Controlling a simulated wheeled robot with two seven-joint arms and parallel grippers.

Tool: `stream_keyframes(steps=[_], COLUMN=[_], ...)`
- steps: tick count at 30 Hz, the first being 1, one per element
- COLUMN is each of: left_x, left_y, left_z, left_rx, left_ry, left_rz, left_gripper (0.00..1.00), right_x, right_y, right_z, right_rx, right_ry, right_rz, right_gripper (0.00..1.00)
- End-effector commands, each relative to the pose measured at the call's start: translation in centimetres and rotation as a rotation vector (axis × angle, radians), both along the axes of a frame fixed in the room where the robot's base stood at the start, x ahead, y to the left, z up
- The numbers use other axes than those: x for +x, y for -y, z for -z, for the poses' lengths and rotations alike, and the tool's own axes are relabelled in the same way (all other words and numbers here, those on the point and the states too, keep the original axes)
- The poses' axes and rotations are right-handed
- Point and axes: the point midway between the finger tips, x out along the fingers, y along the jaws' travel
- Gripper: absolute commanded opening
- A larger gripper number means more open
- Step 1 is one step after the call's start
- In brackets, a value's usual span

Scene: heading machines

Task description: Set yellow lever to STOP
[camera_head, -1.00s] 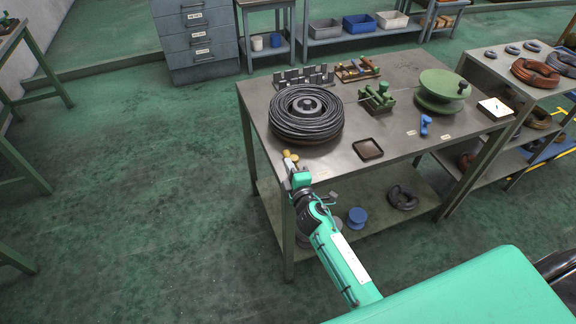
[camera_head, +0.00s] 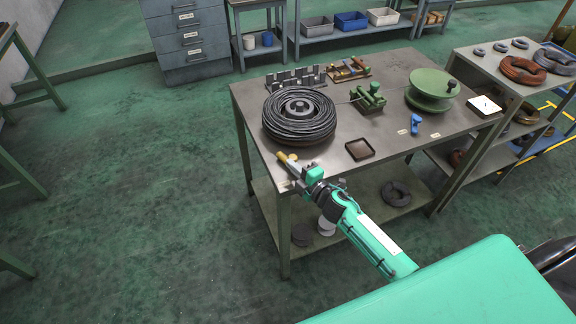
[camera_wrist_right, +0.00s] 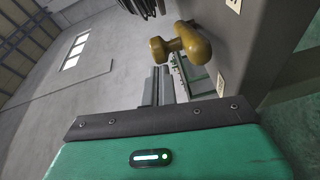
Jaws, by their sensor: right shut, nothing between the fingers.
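The yellow lever (camera_head: 286,157) is at the front left corner of the grey work table (camera_head: 350,115), a small rounded handle. In the right wrist view the lever (camera_wrist_right: 182,46) shows large, its thick knob end to the right, between two small pale labels whose words I cannot read. My right gripper (camera_head: 290,168) is shut and empty, right beside the lever. In the wrist view its fingers (camera_wrist_right: 164,84) lie just below the lever; I cannot tell whether they touch it. My left gripper is not in view.
A black wire coil (camera_head: 299,116) stands close behind the lever. A blue lever (camera_head: 415,123), a dark tray (camera_head: 360,149), a green clamp (camera_head: 369,97) and a green spool (camera_head: 431,90) are farther right. The floor left of the table is clear.

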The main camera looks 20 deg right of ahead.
Motion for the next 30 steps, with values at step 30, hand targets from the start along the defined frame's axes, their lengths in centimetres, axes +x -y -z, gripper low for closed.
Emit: stream_keyframes(steps=[30], left_x=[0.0], left_y=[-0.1], left_z=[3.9], left_rx=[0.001], left_ry=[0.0], left_rz=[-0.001], left_gripper=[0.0], right_x=[1.9], right_y=[5.0], right_z=[0.0], right_rx=[0.001], right_ry=[0.0], right_rz=[-0.421], right_gripper=[0.0])
